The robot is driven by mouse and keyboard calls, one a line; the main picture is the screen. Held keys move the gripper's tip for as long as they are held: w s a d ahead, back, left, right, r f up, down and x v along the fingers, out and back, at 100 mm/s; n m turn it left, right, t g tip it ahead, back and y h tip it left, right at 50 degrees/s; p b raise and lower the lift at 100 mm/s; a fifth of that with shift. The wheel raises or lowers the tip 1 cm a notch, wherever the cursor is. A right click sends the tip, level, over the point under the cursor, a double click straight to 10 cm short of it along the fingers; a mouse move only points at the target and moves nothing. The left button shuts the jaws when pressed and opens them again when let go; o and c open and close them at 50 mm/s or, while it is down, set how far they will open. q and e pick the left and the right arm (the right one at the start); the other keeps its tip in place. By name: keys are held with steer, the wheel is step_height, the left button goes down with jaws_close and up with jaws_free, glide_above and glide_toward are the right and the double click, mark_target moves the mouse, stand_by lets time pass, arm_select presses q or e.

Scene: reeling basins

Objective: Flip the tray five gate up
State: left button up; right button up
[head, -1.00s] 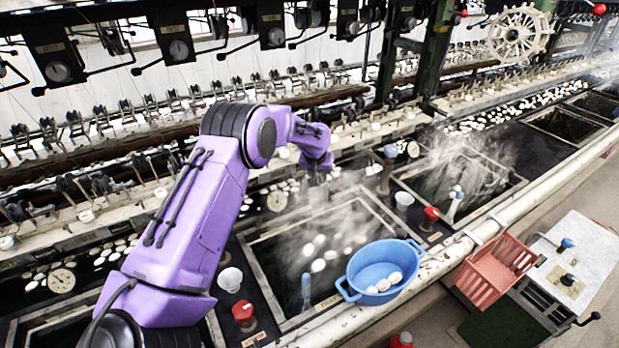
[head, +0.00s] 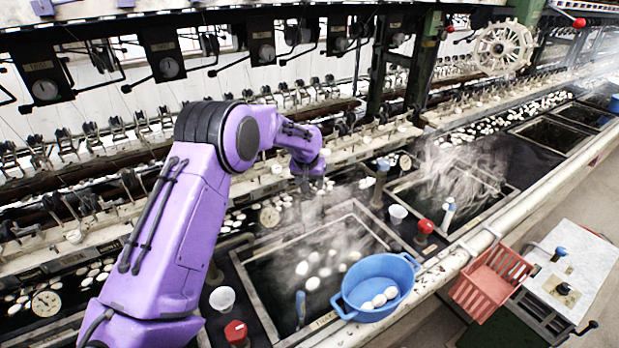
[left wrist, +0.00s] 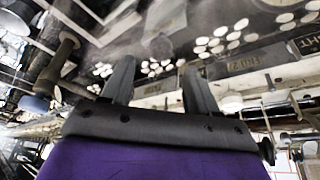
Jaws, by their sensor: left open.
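My left gripper (head: 313,184) is at the end of the purple arm, above the strip behind the near basin, with its fingers pointing down. In the left wrist view its two dark fingers (left wrist: 158,82) stand apart with nothing between them. Beyond them lie white cocoons (left wrist: 215,42) and a dark plate (left wrist: 243,64) with lettering too small and tilted to read. I cannot tell which part is the tray five gate or how it stands. My right gripper is in neither view.
The near basin (head: 258,292) steams, with cocoons in it. A blue tub (head: 360,312) holding cocoons sits on its front edge. A white cup (head: 398,212), a red knob (head: 425,227) and a blue-topped handle (head: 383,166) stand nearby. A red basket (head: 490,283) is at right.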

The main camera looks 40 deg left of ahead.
arm_select(q)
steer(key=b+v, duration=0.1)
steer(key=v, duration=0.6)
steer(key=shift+d, duration=0.15)
